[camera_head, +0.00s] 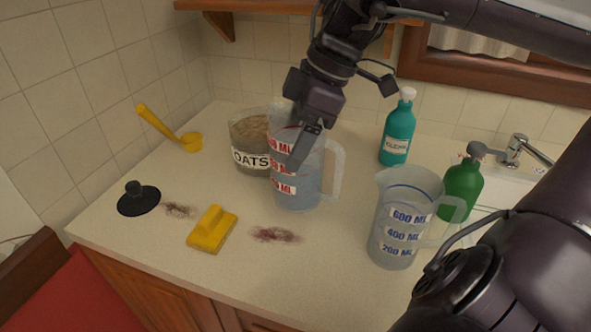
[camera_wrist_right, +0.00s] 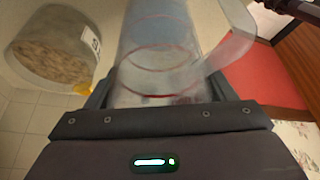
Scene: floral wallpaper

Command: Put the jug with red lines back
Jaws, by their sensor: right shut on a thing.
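The jug with red lines (camera_head: 297,190) stands upright at the middle of the counter, just right of the oats jar. My right gripper (camera_head: 303,148) comes down from above and is shut on this jug. In the right wrist view the jug (camera_wrist_right: 160,50) fills the space between the fingers, with its red rings and clear handle showing. Whether its base touches the counter I cannot tell for sure. A second jug with blue markings (camera_head: 395,255) stands at the right front. My left gripper is not seen.
The oats jar (camera_head: 246,160) is close against the red-lined jug's left. Teal (camera_head: 396,135) and green (camera_head: 462,185) bottles stand right, near the sink tap (camera_head: 520,148).

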